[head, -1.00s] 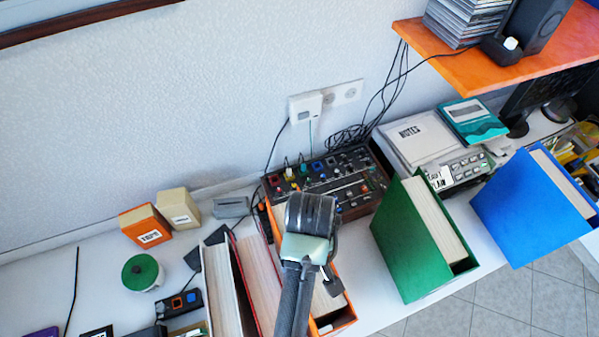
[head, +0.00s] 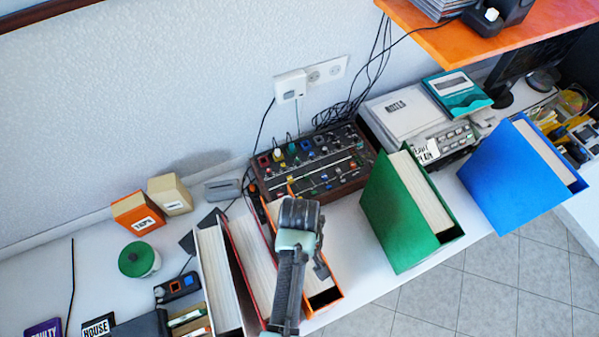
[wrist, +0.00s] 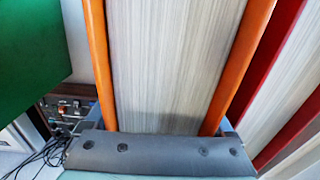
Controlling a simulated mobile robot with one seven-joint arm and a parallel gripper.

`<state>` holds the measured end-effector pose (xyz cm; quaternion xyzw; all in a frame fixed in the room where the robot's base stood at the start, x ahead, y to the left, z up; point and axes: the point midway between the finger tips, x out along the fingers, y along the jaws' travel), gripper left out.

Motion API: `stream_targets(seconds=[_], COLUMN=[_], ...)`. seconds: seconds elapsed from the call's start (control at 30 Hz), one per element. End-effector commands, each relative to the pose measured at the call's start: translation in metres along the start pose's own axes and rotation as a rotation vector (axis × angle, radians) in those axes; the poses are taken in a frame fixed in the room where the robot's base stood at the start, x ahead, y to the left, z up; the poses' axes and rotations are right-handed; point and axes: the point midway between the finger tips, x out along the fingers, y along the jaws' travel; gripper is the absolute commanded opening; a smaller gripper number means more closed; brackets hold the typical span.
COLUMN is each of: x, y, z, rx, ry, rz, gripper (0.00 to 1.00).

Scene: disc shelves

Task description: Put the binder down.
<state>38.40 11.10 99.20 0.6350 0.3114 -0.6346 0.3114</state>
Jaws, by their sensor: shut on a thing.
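The orange binder (head: 322,296) stands upright on the white desk, just right of a red binder. My gripper (head: 300,222) reaches over it from the front and hides much of it in the head view. In the wrist view the orange binder (wrist: 168,60) fills the middle, its pale pages between two orange covers. My gripper (wrist: 165,135) is shut on the binder there. Its fingertips are mostly hidden, and whether the binder's base touches the desk is hard to tell.
A green binder (head: 400,215) stands to the right across a bare strip of desk. A control box (head: 318,160) lies behind. A blue binder (head: 520,180) is farther right.

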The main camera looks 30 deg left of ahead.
Motion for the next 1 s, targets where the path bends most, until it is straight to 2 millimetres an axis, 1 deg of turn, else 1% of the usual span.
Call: stream_targets(seconds=[0.1, 0.13, 0.2, 0.43, 0.57, 0.67, 1.0], x=[0.002, 0.004, 0.003, 0.002, -0.005, -0.019, -0.089], y=[0.001, 0.0, 0.0, 0.0, 0.0, 0.001, 0.001], z=[-0.001, 0.0, 0.0, 0.0, 0.0, -0.001, -0.002], rx=[0.0, 0.0, 0.0, 0.0, 0.0, 0.0, 0.0], ry=[0.003, 0.0, 0.0, 0.0, 0.001, 0.003, 0.005], rz=[0.002, 0.0, 0.0, 0.0, 0.0, 0.002, 0.004], gripper=[0.0, 0.89, 1.0, 1.0, 1.0, 1.0, 1.0])
